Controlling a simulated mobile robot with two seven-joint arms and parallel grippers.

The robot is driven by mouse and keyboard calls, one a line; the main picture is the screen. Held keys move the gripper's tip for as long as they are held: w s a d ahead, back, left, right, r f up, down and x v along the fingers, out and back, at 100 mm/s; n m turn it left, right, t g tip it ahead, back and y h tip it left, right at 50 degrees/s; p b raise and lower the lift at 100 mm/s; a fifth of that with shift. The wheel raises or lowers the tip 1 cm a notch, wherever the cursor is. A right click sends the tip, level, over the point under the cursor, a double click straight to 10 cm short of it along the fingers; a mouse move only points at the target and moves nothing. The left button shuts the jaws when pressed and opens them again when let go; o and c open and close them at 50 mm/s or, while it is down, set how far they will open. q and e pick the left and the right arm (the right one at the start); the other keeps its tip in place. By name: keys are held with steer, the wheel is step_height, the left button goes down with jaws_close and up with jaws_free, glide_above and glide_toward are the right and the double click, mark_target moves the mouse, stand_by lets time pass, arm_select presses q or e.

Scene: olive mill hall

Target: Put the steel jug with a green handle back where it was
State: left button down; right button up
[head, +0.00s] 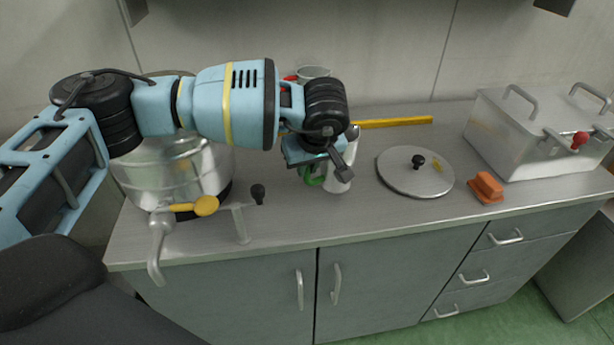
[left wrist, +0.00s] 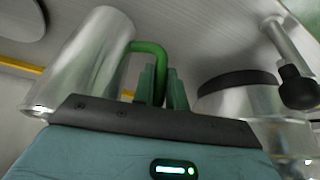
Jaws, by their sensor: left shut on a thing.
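The steel jug with a green handle (head: 341,182) is near the middle of the counter in the head view, partly hidden by my left wrist. My left gripper (head: 318,166) is above the counter and shut on the jug's green handle. In the left wrist view, the jug (left wrist: 88,60) is beside the fingers (left wrist: 161,90), which close around its green handle (left wrist: 150,48). The jug looks roughly upright; whether its base touches the counter I cannot tell. My right gripper is not in view.
A steel vat (head: 165,165) with a tap (head: 160,235) stands left. Behind my arm is a steel vessel (head: 314,72) with a red part. A yellow bar (head: 395,122), round lid (head: 400,178), orange block (head: 487,187) and steel box (head: 510,135) lie right. The front-middle counter (head: 330,230) is clear.

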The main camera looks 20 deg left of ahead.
mark_target(307, 177)
arm_select(q)
steer(key=shift+s+f, duration=0.1)
steer(key=shift+f, duration=1.55)
steer(key=c, duration=1.4)
jaws_free()
steer(key=v, duration=1.2)
steer(key=shift+r, duration=0.2)
